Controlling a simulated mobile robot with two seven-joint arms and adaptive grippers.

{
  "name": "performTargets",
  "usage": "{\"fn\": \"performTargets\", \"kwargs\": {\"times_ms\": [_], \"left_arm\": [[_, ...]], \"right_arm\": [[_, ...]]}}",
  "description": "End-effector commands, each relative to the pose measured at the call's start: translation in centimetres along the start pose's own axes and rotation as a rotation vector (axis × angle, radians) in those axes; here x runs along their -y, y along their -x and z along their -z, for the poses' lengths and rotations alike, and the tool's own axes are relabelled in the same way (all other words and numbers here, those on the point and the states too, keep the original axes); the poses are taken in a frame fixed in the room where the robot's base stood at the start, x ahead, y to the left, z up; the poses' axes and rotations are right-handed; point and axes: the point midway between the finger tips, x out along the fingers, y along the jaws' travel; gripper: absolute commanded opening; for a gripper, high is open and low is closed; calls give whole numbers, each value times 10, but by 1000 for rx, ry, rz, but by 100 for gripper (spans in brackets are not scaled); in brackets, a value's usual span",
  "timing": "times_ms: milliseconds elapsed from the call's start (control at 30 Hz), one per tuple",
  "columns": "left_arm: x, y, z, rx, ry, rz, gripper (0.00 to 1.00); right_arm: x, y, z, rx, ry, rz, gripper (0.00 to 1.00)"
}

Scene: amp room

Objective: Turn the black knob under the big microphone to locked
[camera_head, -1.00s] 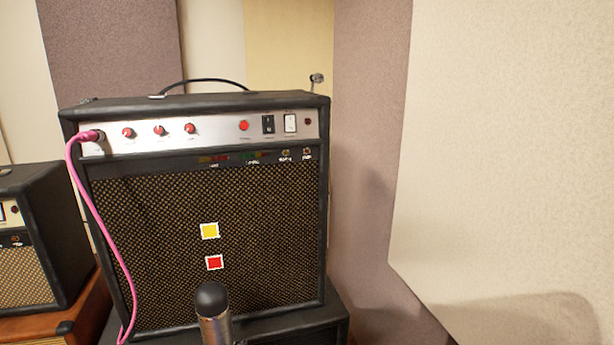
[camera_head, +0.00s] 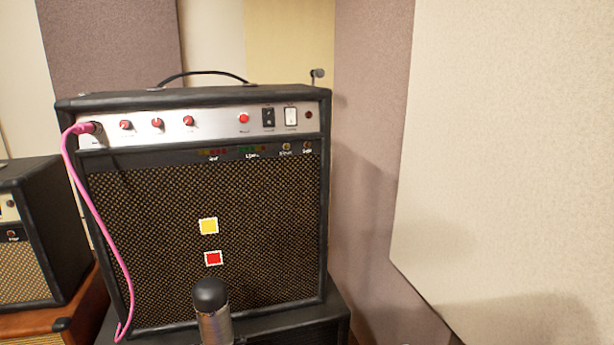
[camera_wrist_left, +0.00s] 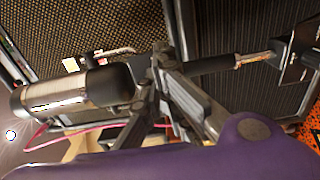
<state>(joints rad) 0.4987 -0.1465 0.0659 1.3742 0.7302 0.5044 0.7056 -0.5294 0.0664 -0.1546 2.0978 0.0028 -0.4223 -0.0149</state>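The big microphone (camera_head: 212,312), with a dark rounded top and metallic body, stands upright at the bottom of the head view, in front of the amp. Its lower part is cut off. In the left wrist view the microphone (camera_wrist_left: 75,92) lies across the left side, silver and black. My left gripper (camera_wrist_left: 172,88) shows there as grey fingers close to the microphone's end and its stand joint. Whether the fingers are open or touch anything is unclear. I cannot make out the black knob; the fingers may hide it. My right gripper is in neither view.
A large black amp (camera_head: 205,200) with a silver control panel stands behind the microphone. A pink cable (camera_head: 95,210) hangs from its left. A smaller amp (camera_head: 35,235) is at left. In the wrist view a dark stand arm (camera_wrist_left: 212,64) runs right from the gripper.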

Motion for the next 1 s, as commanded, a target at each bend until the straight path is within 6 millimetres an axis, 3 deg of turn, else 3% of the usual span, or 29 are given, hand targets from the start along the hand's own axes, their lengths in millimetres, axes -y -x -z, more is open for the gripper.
{"fn": "performTargets", "kwargs": {"times_ms": [433, 800, 1000], "left_arm": [[5, 5, -8, 0, 0, 4, 0], [4, 48, -8, 1, -1, 5, 0], [4, 61, -8, 1, 1, 4, 0]], "right_arm": [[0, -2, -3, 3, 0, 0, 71], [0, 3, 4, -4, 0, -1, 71], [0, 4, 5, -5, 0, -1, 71]]}}
